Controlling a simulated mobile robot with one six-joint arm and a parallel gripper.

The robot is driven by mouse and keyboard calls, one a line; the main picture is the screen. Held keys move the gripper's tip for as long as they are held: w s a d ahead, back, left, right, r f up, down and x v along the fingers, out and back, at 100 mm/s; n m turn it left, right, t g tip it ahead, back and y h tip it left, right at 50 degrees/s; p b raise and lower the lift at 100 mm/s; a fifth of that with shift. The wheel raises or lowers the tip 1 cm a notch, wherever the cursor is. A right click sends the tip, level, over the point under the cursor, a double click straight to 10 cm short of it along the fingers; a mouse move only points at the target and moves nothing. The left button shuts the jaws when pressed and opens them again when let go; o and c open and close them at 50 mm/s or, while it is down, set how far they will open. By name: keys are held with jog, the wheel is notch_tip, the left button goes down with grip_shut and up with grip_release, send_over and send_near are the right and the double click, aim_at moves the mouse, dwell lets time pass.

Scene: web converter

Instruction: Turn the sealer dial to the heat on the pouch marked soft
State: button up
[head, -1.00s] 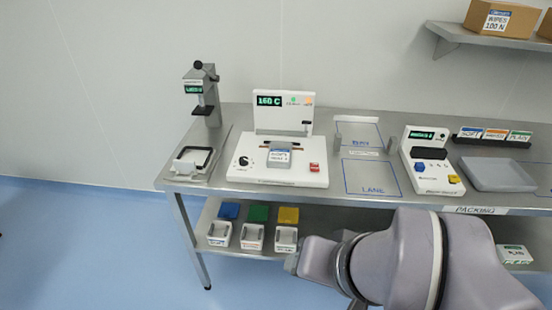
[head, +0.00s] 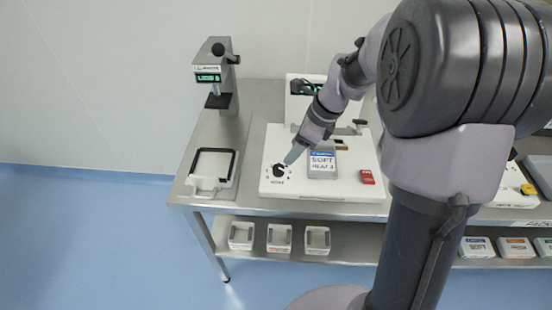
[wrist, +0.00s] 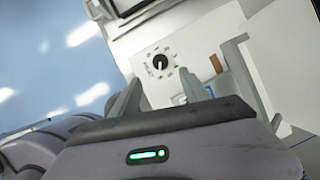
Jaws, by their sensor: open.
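The sealer (head: 345,187) is a white machine on the metal table, with an upright display panel at its back that my arm partly covers. Its black dial (head: 279,170) sits at the left of the top face; in the wrist view the round dial (wrist: 160,62) shows a white pointer line and small marks around it. The pouch (head: 322,163) on the sealer reads "SOFT" and "HEAT 4", the digit being small. My gripper (head: 293,155) is just right of and above the dial, its fingers apart and empty in the wrist view (wrist: 185,80).
A grey press device (head: 215,75) and a white frame holder (head: 212,170) stand at the left of the table (head: 252,140). A red switch (head: 367,177) is at the sealer's right. White bins (head: 279,238) stand on the lower shelf.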

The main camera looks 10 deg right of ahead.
aim_at(279, 168)
jog(key=b+x, duration=0.3)
jog(key=x, duration=0.7)
jog(key=shift+w+a, duration=0.1)
jog(key=shift+w, duration=0.05)
jog(key=shift+r, duration=0.1)
grip_shut()
